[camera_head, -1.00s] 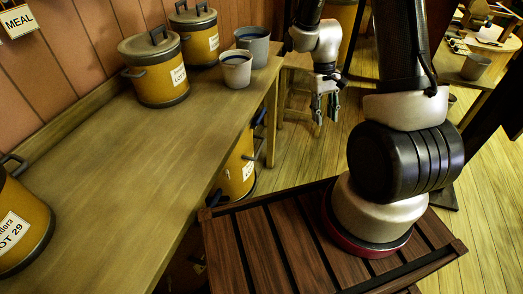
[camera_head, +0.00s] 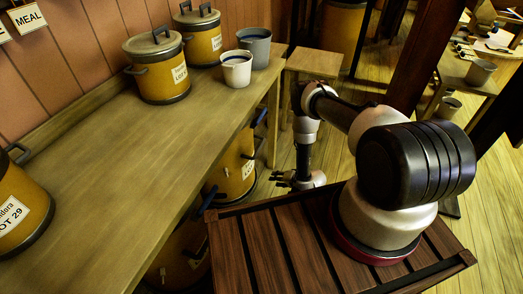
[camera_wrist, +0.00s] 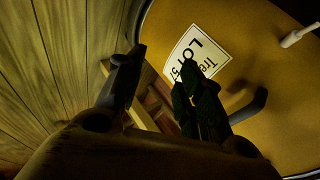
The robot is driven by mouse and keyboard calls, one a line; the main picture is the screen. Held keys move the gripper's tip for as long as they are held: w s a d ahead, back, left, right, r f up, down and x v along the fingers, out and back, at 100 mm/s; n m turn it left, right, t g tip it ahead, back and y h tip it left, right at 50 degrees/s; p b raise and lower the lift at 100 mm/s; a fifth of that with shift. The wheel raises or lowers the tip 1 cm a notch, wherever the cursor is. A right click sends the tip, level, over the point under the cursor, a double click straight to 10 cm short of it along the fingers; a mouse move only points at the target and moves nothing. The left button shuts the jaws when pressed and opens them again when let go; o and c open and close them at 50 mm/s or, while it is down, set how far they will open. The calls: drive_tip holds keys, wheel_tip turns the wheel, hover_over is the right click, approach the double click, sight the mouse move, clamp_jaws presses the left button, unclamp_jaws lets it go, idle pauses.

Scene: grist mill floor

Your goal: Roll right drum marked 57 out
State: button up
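A yellow drum (camera_wrist: 260,60) fills the right of the wrist view. In the head view my gripper (camera_head: 280,179) is low beside the workbench, facing left. Under the bench there stand a farther yellow drum (camera_head: 229,172) and a nearer one (camera_head: 178,262), both partly hidden by the bench; their label numbers are too small to read.
The workbench (camera_head: 130,165) carries several yellow canisters, one marked "LOT 29" (camera_head: 22,205), a white cup (camera_head: 236,70) and a grey bucket (camera_head: 255,46). A wooden stool (camera_head: 312,62) stands behind my arm. Plank floor (camera_head: 345,150) is open to the right of the bench.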

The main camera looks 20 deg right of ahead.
drive_tip(key=w+a+r+t+y, duration=0.1)
drive_tip(key=w+r+t, duration=0.1)
drive_tip(key=w+r, duration=0.2)
drive_tip(key=m+t+y, duration=0.2)
drive_tip(key=m+t, duration=0.1)
approach(259, 148)
drive_tip(key=w+a+f, duration=0.1)
drive_tip(key=w, duration=0.1)
drive_tip(key=shift+m, duration=0.4)
drive_tip(key=x, duration=0.8)
drive_tip(key=shift+w+d+f, duration=0.1)
drive_tip(key=shift+w+f, duration=0.05)
clamp_jaws()
